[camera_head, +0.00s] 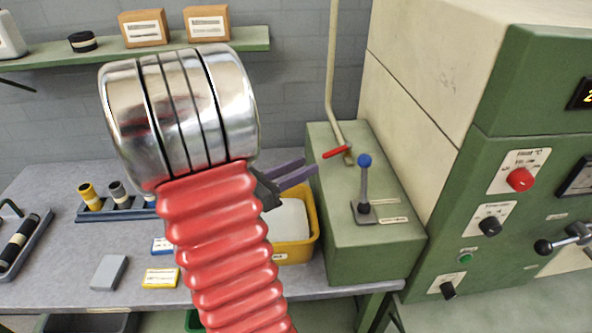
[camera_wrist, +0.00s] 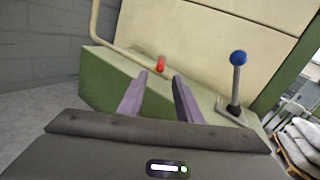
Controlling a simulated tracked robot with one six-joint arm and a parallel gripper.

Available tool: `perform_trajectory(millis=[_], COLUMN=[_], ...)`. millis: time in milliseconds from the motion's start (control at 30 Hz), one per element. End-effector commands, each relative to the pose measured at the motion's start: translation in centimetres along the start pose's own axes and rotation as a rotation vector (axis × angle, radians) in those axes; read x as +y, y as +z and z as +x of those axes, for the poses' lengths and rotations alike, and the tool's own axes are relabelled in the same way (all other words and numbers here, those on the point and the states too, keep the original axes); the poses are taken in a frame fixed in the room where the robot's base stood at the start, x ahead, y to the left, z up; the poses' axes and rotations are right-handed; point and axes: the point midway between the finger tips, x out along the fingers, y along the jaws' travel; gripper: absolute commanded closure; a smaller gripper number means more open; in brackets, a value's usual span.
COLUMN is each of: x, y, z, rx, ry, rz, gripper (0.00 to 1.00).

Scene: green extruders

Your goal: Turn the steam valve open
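The steam valve appears to be the red lever handle (camera_head: 337,152) at the foot of a cream pipe (camera_head: 332,70), on top of a green cabinet (camera_head: 345,235). In the wrist view the red handle (camera_wrist: 160,64) shows end-on, just beyond the gap between my fingertips. My gripper (camera_head: 308,168) has two purple fingers, just left of the handle in the head view. In the wrist view my gripper (camera_wrist: 160,77) is open, with nothing between the fingers. My red ribbed arm hides part of the bench and the wrist.
A blue-knobbed lever (camera_head: 365,180) stands upright on the same cabinet, right of the handle. A green and cream machine (camera_head: 465,150) with knobs rises at the right. A yellow bin (camera_head: 297,250) sits on the bench left of the cabinet. A shelf (camera_head: 255,38) holds boxes.

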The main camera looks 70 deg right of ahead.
Motion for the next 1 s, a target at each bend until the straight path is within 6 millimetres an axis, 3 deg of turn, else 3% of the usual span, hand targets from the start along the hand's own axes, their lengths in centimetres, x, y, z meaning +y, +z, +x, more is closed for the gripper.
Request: perform_trajectory(millis=[167, 467, 667, 900, 1000], x=[0.0, 0.0, 0.5, 1.7, 2.1], y=[0.0, 0.0, 0.9, 3.3, 4.2], z=[-1.1, -1.2, -1.3, -1.3, -1.3], rx=[-0.001, -0.001, -0.003, 0.022, 0.03], ry=[0.001, 0.0, 0.001, -0.039, -0.058], rz=[0.0, 0.0, 0.027, 0.3, 0.47], gripper=[0.68, 0.68, 0.82, 0.98, 1.0])
